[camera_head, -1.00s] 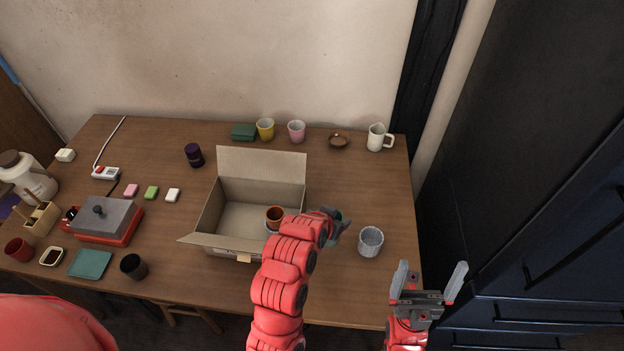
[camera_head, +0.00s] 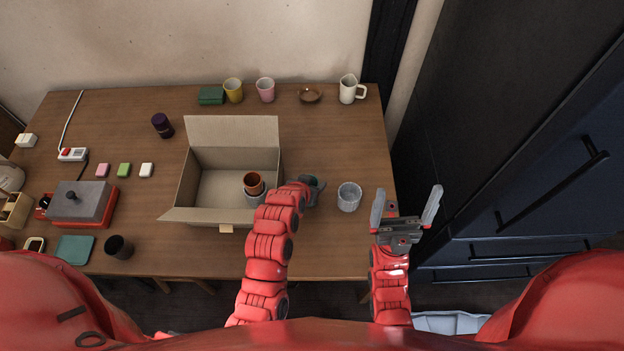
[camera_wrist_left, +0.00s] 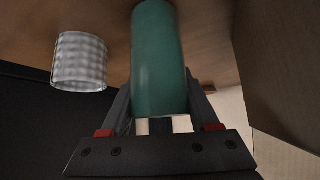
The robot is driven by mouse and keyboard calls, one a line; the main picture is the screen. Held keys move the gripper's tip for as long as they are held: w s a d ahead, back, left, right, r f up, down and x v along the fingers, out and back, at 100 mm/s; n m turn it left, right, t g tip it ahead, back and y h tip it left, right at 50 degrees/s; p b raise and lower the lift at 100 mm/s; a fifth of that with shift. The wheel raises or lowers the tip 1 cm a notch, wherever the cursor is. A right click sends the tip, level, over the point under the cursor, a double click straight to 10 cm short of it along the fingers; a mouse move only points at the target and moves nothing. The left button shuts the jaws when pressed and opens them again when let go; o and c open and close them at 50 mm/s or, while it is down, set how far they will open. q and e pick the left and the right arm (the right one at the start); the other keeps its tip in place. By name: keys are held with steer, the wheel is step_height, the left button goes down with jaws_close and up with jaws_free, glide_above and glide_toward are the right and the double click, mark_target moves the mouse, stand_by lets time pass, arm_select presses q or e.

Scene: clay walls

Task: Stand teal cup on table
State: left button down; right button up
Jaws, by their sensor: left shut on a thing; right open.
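The teal cup (camera_wrist_left: 158,60) is held between the fingers of my left gripper (camera_wrist_left: 160,112) in the left wrist view. In the head view my left gripper (camera_head: 314,188) is over the table (camera_head: 320,235), between the cardboard box and a ribbed glass. Only a small dark teal part of the cup (camera_head: 317,184) shows there, so I cannot tell whether its base touches the table. My right gripper (camera_head: 405,210) is open and empty, off the table's right front corner.
A ribbed glass (camera_head: 349,197) stands just right of my left gripper. A white jug (camera_head: 350,90) stands at the back right.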

arm_select(q)
steer(key=shift+f, duration=0.1)
steer(key=shift+f, duration=0.15)
steer(key=shift+c, duration=0.7)
jaws_free()
steer(key=shift+r, duration=0.25)
steer(key=v, duration=1.2)
steer(key=shift+p, duration=0.35)
